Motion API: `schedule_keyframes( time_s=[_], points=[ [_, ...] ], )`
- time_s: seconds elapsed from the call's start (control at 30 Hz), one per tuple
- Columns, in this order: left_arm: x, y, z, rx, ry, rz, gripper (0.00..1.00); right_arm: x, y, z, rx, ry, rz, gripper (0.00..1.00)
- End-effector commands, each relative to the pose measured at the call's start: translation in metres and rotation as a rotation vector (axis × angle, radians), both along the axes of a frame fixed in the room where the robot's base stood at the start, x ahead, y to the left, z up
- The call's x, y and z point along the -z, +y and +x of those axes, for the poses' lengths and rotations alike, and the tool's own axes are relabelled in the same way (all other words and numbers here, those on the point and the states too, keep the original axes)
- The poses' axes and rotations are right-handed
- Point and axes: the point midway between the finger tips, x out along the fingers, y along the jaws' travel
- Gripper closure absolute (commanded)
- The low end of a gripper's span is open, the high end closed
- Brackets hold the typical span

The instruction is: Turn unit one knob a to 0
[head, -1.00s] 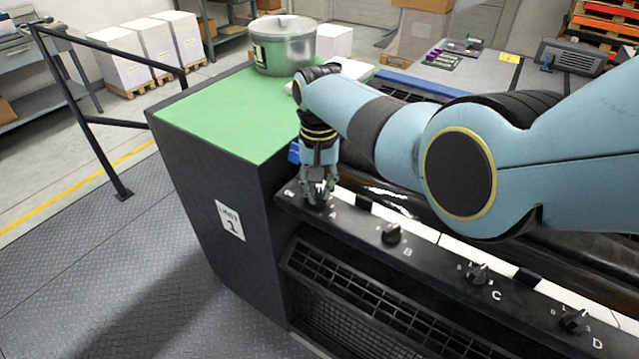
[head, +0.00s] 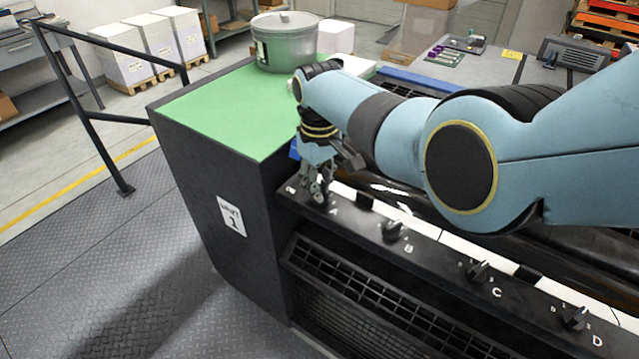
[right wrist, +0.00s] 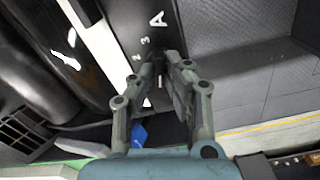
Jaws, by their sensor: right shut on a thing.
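The unit with the label marked 1 (head: 231,216) has a black panel strip (head: 355,218) with a row of knobs. My right gripper (head: 319,196) points down at the strip's left end and is shut on knob A. The fingers mostly hide this knob, so I cannot read where it points. In the right wrist view my right gripper (right wrist: 162,66) has its fingertips on either side of the knob, with a white letter A (right wrist: 157,18) and the digits 2 and 3 beside it. My left gripper is not in view.
Knob B (head: 391,230), knob C (head: 477,270) and knob D (head: 574,318) stand further right along the strip. A metal pot (head: 286,42) stands on the green top (head: 215,112). Dark rollers lie behind the strip under my right arm. The floor in front is clear.

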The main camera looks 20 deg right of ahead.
Motion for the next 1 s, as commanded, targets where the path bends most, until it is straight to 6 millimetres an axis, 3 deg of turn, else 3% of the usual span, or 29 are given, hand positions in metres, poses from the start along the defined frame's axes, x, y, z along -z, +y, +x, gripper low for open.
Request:
schedule_keyframes(
  time_s=[0.57,0.6,0.73,1.0],
  points=[
    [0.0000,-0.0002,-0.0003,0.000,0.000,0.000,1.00,-0.0007,0.0003,0.0008,-0.030,-0.003,0.000,1.00],
    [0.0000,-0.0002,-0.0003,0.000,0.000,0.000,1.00,-0.0007,0.0003,0.0008,-0.030,-0.003,0.000,0.83],
    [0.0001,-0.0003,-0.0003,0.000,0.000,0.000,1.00,-0.0006,0.0004,0.0006,-0.029,-0.002,0.001,0.66],
    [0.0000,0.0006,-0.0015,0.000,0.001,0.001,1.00,-0.0009,0.0003,0.0004,-0.029,-0.001,0.000,0.66]
  ],
)
